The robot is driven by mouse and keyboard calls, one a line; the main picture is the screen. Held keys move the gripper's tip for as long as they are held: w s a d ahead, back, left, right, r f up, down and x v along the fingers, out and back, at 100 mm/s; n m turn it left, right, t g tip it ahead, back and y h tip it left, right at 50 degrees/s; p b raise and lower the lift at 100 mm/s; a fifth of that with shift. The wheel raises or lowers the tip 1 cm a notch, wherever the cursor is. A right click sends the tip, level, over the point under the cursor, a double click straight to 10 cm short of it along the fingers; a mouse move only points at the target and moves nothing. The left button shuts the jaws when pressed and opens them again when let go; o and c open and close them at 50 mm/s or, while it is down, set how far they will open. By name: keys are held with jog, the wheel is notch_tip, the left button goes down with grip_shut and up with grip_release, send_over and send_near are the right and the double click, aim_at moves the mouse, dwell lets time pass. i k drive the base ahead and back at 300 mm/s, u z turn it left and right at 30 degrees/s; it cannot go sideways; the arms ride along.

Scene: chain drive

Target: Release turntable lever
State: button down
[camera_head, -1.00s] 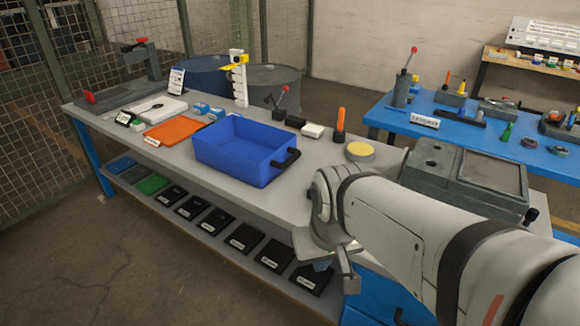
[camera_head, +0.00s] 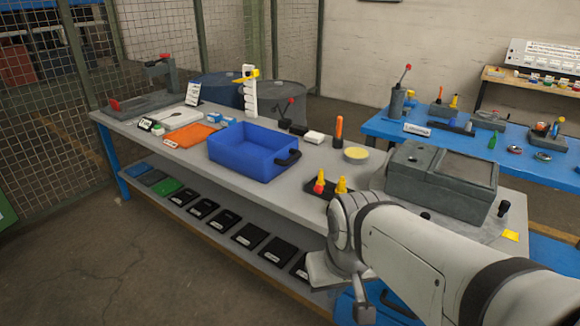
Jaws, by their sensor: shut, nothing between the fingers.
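Several levers with red knobs show, and I cannot tell which one is the turntable lever. Another upright lever (camera_head: 404,80) stands on a grey post on the blue bench. A grey press-like device (camera_head: 160,72) with a red part is at the far left end. My gripper (camera_head: 362,308) hangs low at the front edge of the grey bench, partly hidden by my wrist. It is shut, holds nothing, and is far from all these levers.
A blue bin (camera_head: 240,155) sits on the grey bench (camera_head: 300,190). A small black tray (camera_head: 316,190) with red and yellow cones lies beside my wrist. A grey box-shaped machine (camera_head: 430,190) stands at the right. The concrete floor in front is clear.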

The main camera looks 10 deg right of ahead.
aim_at(318, 190)
jog(key=z, duration=0.1)
jog(key=i, duration=0.95)
jog(key=u, duration=0.05)
